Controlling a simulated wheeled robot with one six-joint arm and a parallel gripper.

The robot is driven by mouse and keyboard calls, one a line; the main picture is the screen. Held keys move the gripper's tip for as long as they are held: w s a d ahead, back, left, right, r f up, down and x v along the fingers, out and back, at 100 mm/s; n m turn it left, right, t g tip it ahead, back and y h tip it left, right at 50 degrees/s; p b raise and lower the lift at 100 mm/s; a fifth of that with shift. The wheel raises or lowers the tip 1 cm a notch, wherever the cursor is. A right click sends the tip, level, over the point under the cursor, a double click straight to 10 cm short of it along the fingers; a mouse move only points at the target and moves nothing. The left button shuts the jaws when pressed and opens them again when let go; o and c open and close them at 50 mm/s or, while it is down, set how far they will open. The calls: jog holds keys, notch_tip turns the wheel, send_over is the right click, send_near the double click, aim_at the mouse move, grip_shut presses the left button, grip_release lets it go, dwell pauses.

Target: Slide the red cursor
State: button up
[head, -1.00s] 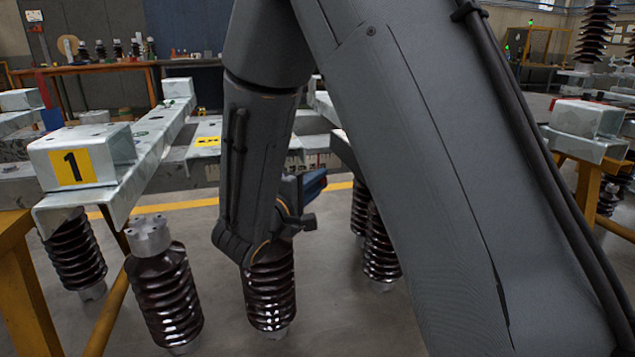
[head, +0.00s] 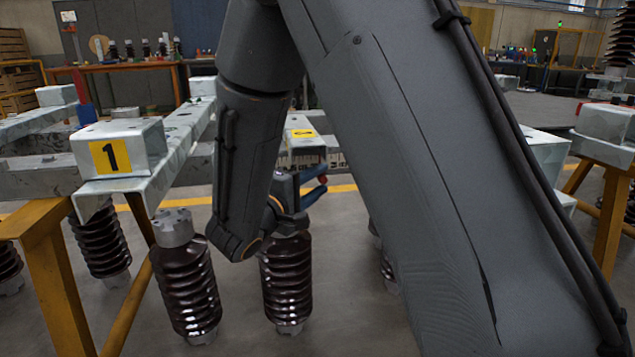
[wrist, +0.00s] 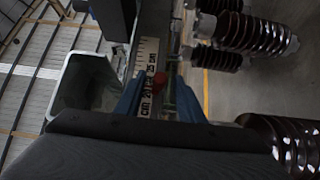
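The red cursor (wrist: 158,79) is a small red knob on a white ruler scale (wrist: 146,62), near its 20 cm mark in the wrist view. The two blue fingers of my gripper (wrist: 160,100) stand apart on either side of it, with a gap showing at each side. In the head view my gripper (head: 316,186) is at the end of the dark arm, fingers parted. A red spot, likely the cursor (head: 324,180), shows at the fingertips. The scale (head: 298,160) is partly hidden behind my arm there.
A grey metal frame with a yellow "1" plate (head: 110,155) rests on yellow trestles (head: 50,265) at the left. Brown ribbed insulators (head: 187,285) stand or hang close below my gripper. Another frame (head: 605,135) stands at the right.

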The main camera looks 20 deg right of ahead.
jog(key=p+v, duration=0.2)
jog(key=v, duration=0.5)
jog(key=shift+s+a, duration=0.25)
jog(key=shift+s, duration=0.05)
